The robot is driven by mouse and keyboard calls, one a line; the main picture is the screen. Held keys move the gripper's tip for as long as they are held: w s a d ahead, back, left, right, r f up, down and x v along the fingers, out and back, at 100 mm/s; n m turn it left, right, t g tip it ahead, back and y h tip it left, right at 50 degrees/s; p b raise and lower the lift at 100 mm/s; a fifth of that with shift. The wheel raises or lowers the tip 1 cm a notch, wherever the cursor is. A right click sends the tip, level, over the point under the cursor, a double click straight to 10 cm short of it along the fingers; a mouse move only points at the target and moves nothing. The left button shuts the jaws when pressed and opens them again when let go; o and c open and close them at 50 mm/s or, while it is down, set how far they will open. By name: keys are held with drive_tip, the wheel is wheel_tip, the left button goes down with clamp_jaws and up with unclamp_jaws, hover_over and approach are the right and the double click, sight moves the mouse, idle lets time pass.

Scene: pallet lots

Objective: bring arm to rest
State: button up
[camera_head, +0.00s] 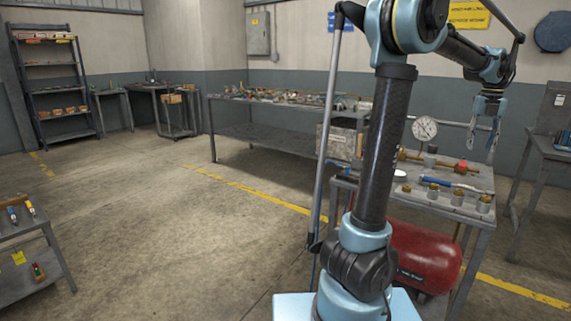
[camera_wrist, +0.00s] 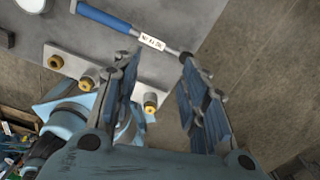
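My arm rises from my light blue base at the centre right of the head view and bends over to the right. My gripper (camera_head: 483,138) hangs from its end, fingers down, above the right part of a grey metal table (camera_head: 400,193). In the wrist view my gripper (camera_wrist: 163,55) has its two blue-padded fingers apart with nothing between them. A blue-handled tool (camera_wrist: 105,17) with a white tag lies on the table beyond the fingertips; it also shows in the head view (camera_head: 440,182). The fingers appear apart from it.
Brass-topped fittings (camera_head: 484,203) and a pressure gauge (camera_head: 425,129) are on the table. A red tank (camera_head: 428,255) is below it. A long workbench (camera_head: 260,134) stands behind, and a small cart (camera_head: 25,230) is at left. The floor at centre left is clear.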

drive_tip(key=a+f+n+t, duration=0.1)
drive_tip(key=a+f+n, duration=0.2)
drive_tip(key=a+n, duration=1)
drive_tip(key=a+f+n, duration=0.3)
drive_tip(key=a+n, duration=0.4)
drive_tip(key=a, duration=1.2)
drive_tip(key=s+a+f+n+t, duration=0.1)
drive_tip(key=s+a+f+n, duration=1.3)
drive_tip(key=n, duration=0.7)
drive_tip(key=a+f, duration=0.3)
drive_tip(key=a, duration=0.1)
drive_tip(key=shift+s+a+f+n, duration=0.15)
drive_tip(key=shift+a+f+n, duration=0.15)
